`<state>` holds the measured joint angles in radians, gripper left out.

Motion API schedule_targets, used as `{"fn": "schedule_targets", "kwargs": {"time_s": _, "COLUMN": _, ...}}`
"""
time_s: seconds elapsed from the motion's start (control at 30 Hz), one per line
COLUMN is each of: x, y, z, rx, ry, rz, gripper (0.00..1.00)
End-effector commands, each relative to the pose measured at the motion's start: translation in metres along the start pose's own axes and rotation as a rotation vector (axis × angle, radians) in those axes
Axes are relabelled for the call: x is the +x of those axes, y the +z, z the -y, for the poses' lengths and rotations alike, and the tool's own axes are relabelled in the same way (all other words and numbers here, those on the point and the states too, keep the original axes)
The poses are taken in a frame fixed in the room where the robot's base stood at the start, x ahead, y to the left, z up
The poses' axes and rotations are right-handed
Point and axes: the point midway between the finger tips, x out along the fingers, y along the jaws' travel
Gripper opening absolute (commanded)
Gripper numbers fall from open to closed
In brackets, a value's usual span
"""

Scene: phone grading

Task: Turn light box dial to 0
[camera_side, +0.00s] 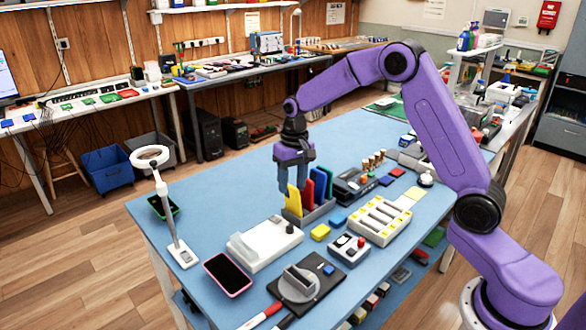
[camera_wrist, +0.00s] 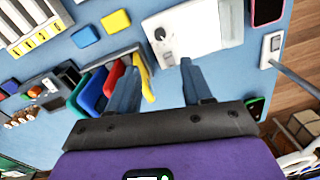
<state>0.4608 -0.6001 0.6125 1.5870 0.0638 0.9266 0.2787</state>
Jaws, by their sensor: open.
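The light box (camera_side: 266,243) is a low white box with a pale panel, lying on the blue table. Its dial (camera_side: 290,228) is a small dark knob at the right end of the top. In the wrist view the light box (camera_wrist: 212,24) is at the top, with the dial (camera_wrist: 160,34) near its left end. The setting on the dial is too small to read. My gripper (camera_side: 296,188) points down above the table, behind the box in the side view. Its fingers (camera_wrist: 158,68) are apart, with nothing between them, and clear of the dial.
A rack with yellow, red, green and blue upright plates (camera_side: 315,188) stands close to my gripper. A yellow block (camera_side: 320,232) and a blue block (camera_side: 338,220) lie right of the box. A pink-edged phone (camera_side: 228,274) and a ring-light stand (camera_side: 180,250) are on its left.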

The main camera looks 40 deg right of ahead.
Motion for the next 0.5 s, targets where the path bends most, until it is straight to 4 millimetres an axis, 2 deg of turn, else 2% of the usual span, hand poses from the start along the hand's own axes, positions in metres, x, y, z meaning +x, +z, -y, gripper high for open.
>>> {"fn": "schedule_targets", "kwargs": {"time_s": 0.03, "x": -0.009, "y": -0.001, "z": 0.000, "rx": 0.000, "ry": -0.001, "rz": -0.005, "gripper": 0.50}}
{"fn": "schedule_targets", "kwargs": {"time_s": 0.2, "x": -0.028, "y": -0.001, "z": 0.000, "rx": 0.000, "ry": -0.001, "rz": -0.002, "gripper": 0.50}}
{"fn": "schedule_targets", "kwargs": {"time_s": 0.5, "x": -0.036, "y": 0.000, "z": 0.000, "rx": 0.000, "ry": 0.000, "rz": 0.000, "gripper": 0.50}}
